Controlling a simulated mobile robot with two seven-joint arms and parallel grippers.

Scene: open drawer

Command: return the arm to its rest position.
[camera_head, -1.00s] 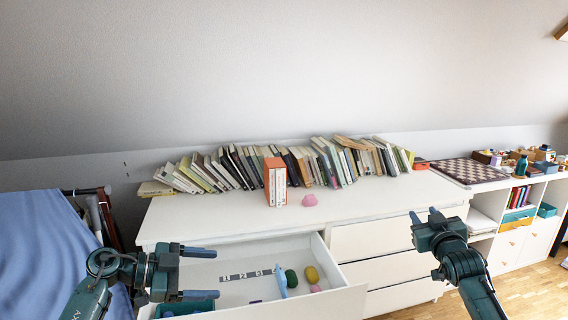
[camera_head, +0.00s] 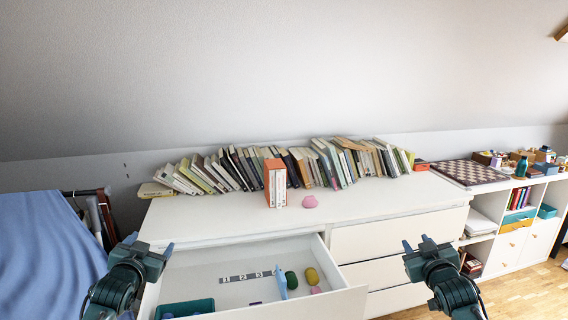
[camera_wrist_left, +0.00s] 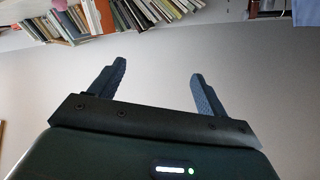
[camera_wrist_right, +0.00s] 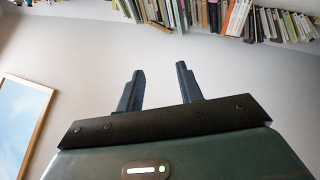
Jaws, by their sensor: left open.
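My left gripper (camera_head: 150,246) is at the left of the head view, in front of the open drawer's left end, with its fingers pointing up and away. It is open and empty; its spread fingers also show in the left wrist view (camera_wrist_left: 157,88) against bare wall. My right gripper (camera_head: 417,243) is at the right of the head view, in front of the closed drawers. Its fingers are apart with nothing between them, as the right wrist view (camera_wrist_right: 160,88) also shows.
The open drawer (camera_head: 345,302) holds a teal tray (camera_head: 188,308), a dark green object (camera_head: 291,280), a yellow object (camera_head: 312,276) and a light blue item (camera_head: 281,284). Books (camera_head: 240,168), an orange-spined set (camera_head: 275,183) and a pink object (camera_head: 310,202) stand on the white dresser (camera_head: 370,200). A blue-covered bed (camera_head: 45,245) is left.

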